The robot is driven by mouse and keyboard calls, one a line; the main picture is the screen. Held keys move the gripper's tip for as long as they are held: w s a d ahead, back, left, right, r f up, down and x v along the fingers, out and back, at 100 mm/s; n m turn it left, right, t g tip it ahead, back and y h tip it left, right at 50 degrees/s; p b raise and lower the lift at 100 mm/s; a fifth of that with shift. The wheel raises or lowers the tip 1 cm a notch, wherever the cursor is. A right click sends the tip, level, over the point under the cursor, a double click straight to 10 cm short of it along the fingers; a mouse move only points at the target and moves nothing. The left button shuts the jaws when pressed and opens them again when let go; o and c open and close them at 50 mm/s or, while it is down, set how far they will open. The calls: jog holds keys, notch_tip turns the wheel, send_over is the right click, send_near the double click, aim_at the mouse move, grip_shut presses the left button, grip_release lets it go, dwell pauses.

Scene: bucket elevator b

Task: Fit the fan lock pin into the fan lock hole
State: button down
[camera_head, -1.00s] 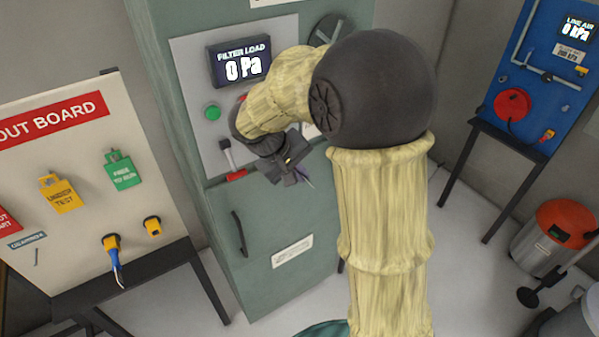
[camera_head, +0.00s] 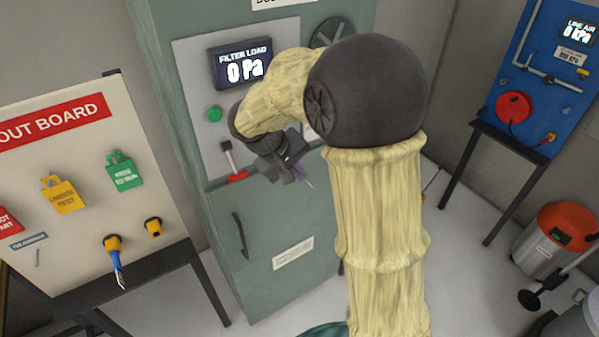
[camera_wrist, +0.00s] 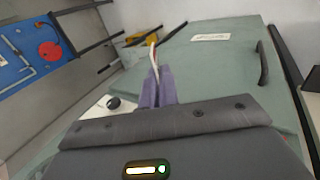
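My gripper (camera_head: 298,175) is in front of the green cabinet (camera_head: 290,210), just below its control panel. A thin line runs from near the yellow end towards the upper right. I cannot make out the fan lock hole. A dark round fan-like disc (camera_head: 328,32) shows at the cabinet's upper right, partly hidden behind my arm.
The lockout board (camera_head: 70,190) with coloured tags stands at the left. The cabinet carries a display (camera_head: 241,63), a green button (camera_head: 215,114), a red-based lever (camera_head: 233,168) and a door handle (camera_head: 239,234). A blue air panel (camera_head: 540,80) and an orange-topped canister (camera_head: 556,235) are at right.

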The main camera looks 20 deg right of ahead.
jog(key=shift+w+a+p, duration=0.25)
jog(key=shift+w+a, duration=0.05)
jog(key=shift+w, duration=0.55)
jog(key=shift+w+a+p, duration=0.25)
jog(key=shift+w, duration=0.6)
jog(key=c, duration=1.6)
grip_release()
jog(key=b+v, duration=0.3)
jog(key=v, duration=1.4)
jog(key=shift+a+r, duration=0.1)
jog(key=shift+r, duration=0.1)
jog(key=s+d+f+m+y, duration=0.1)
jog(key=s+d+f+y, duration=0.1)
jog(key=s+f, duration=0.3)
jog(key=s+d+f+m+y, duration=0.1)
jog(key=s+d+f, duration=0.4)
jog(key=f, duration=0.5)
jog(key=s+d+f+m+y, duration=0.1)
jog(key=s+d+f+y, duration=0.1)
jog(key=s+f, duration=0.4)
jog(key=shift+d+f+m+t+y, duration=0.35)
jog(key=shift+d+f, duration=0.4)
jog(key=shift+f, duration=0.3)
